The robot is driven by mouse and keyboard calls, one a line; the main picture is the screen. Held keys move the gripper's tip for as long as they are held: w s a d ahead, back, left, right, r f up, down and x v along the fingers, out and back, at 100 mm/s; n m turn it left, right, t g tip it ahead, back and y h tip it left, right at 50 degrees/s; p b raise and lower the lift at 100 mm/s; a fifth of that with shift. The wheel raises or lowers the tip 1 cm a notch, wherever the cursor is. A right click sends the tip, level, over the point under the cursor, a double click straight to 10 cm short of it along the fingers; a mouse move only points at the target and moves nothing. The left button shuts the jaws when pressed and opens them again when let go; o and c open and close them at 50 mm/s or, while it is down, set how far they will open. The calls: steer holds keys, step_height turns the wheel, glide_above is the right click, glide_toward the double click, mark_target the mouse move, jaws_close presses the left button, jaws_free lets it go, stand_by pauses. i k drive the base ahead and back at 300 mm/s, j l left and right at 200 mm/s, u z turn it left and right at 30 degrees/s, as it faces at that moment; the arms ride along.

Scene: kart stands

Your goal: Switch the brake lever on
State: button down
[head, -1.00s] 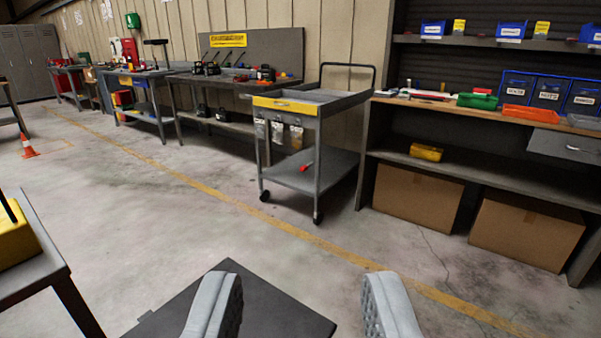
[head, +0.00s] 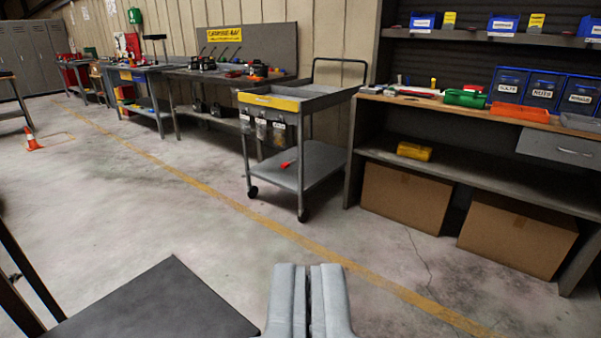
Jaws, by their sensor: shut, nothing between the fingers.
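My gripper (head: 309,290) shows at the bottom centre of the head view. Its two grey fingers are together with nothing between them, above the concrete floor and away from every bench. Several dark levers stand against the grey back panel under a yellow sign (head: 220,34), on the far workbench at the upper left. They are small at this distance, and I cannot tell which one is the brake lever or how it is set.
A grey cart (head: 318,158) with a yellow front edge stands in the middle. A shelf bench (head: 470,170) with bins and cardboard boxes (head: 404,197) is at the right. A dark flat top (head: 160,308) lies at lower left. An orange cone (head: 32,142) stands at far left. The floor between is open.

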mark_target(285, 165)
steer(key=i+l, duration=0.25)
steer(key=i+l+u, duration=0.1)
steer(key=i+l, duration=0.15)
steer(key=l, duration=0.15)
steer(key=i+l+u, duration=0.1)
steer(key=i+l, duration=0.15)
steer(key=l, duration=0.15)
steer(key=i+l, duration=0.2)
steer(key=l, duration=0.15)
steer(key=i+l+u, duration=0.1)
steer(key=i+l, duration=0.15)
steer(key=l, duration=0.15)
steer(key=i+l+u, duration=0.25)
steer(key=i, duration=1.1)
steer(key=i+j, duration=0.45)
